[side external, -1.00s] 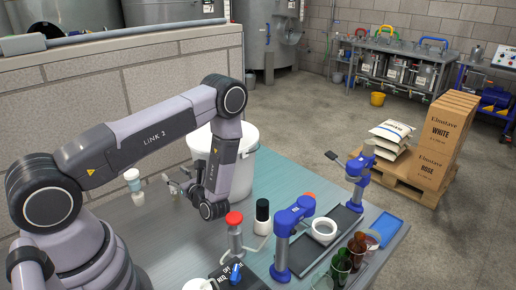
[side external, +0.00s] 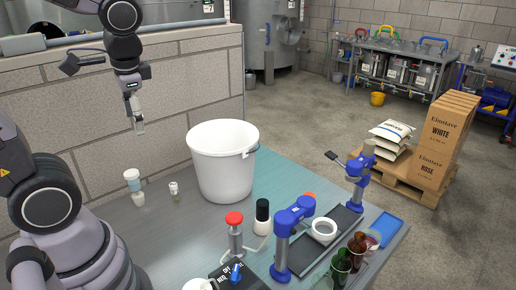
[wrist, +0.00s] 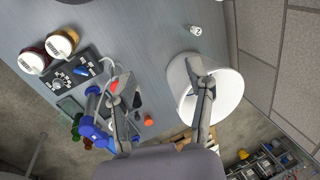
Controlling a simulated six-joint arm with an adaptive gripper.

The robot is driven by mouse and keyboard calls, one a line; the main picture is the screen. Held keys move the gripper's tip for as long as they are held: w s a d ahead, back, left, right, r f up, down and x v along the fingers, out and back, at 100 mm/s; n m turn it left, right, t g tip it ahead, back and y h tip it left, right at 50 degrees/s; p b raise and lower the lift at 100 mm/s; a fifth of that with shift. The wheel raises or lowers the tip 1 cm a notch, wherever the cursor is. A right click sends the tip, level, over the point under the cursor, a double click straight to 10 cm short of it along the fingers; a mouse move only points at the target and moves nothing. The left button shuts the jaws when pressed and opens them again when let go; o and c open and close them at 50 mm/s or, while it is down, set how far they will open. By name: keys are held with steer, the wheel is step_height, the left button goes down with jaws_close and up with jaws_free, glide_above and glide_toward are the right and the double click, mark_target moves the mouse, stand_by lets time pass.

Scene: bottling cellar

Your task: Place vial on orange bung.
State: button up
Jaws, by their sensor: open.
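The vial (side external: 174,189), a small clear container with a pale top, stands upright on the table left of the white bucket. It also shows in the wrist view (wrist: 194,30), near the top. The orange bung (side external: 309,196) sits behind the blue stand, which partly hides it. It shows as a small orange disc in the wrist view (wrist: 149,121), between my fingers in the picture. My gripper (side external: 138,126) is raised well above the table, to the upper left of the vial. In the wrist view, its fingers (wrist: 158,80) are spread with nothing between them.
A large white bucket (side external: 222,172) stands between the vial and the blue stand (side external: 291,232). A white-capped bottle (side external: 133,184) stands left of the vial.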

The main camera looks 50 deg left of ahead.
steer(key=shift+o, duration=0.3)
steer(key=s+d+r+n+t+h, duration=0.1)
steer(key=s+d+r+t+h, duration=0.1)
steer(key=d+r+t+h, duration=0.1)
steer(key=d+r+t, duration=0.1)
steer(key=d+t, duration=0.1)
steer(key=shift+s+d+r, duration=0.15)
steer(key=shift+s+d, duration=0.15)
steer(key=shift+s, duration=0.05)
